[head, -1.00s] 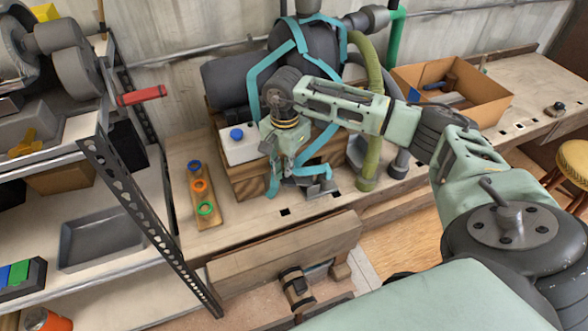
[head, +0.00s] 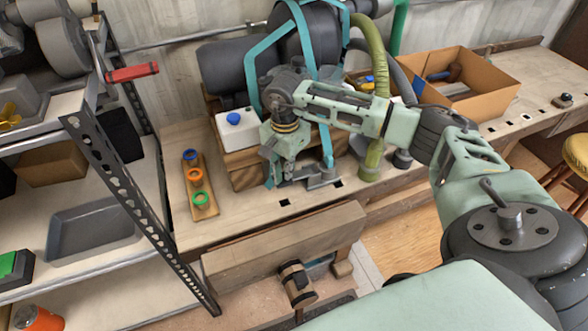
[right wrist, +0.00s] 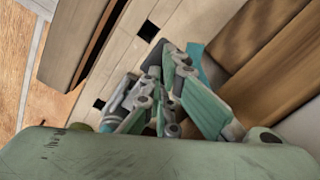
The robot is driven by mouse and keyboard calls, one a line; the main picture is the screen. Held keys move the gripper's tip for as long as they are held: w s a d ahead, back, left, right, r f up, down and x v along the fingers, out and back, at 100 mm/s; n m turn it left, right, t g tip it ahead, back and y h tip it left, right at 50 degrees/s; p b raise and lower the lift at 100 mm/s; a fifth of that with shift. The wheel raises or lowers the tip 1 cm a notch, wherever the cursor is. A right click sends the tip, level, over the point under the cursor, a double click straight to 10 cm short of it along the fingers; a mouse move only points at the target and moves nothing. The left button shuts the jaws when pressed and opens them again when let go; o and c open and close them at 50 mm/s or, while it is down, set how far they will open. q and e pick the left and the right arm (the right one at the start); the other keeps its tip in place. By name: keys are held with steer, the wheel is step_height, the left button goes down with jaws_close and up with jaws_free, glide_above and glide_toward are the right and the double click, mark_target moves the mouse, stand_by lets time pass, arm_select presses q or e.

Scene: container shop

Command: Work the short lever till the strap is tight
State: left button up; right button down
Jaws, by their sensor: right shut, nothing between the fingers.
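The teal strap (head: 252,72) runs over the dark grey machine (head: 300,40) on the bench, and its right run drops nearly straight to a grey metal ratchet (head: 322,178) at the bench's front edge. The short lever cannot be told apart clearly from the ratchet's other parts. My right gripper (head: 278,178) points down just left of the ratchet; it is shut and empty. In the right wrist view the gripper (right wrist: 162,58) is close above the bench, with strap beside it. Whether it touches the lever is hidden. My left gripper is not in view.
A board with coloured rings (head: 197,180) lies to the left. A cardboard box (head: 462,85) is on the right. A metal shelf rack (head: 130,190) stands at left.

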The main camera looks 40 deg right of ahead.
steer(key=shift+r+p, duration=1.65)
steer(key=shift+r, duration=1.55)
steer(key=shift+s+f, duration=0.1)
steer(key=shift+f, duration=0.05)
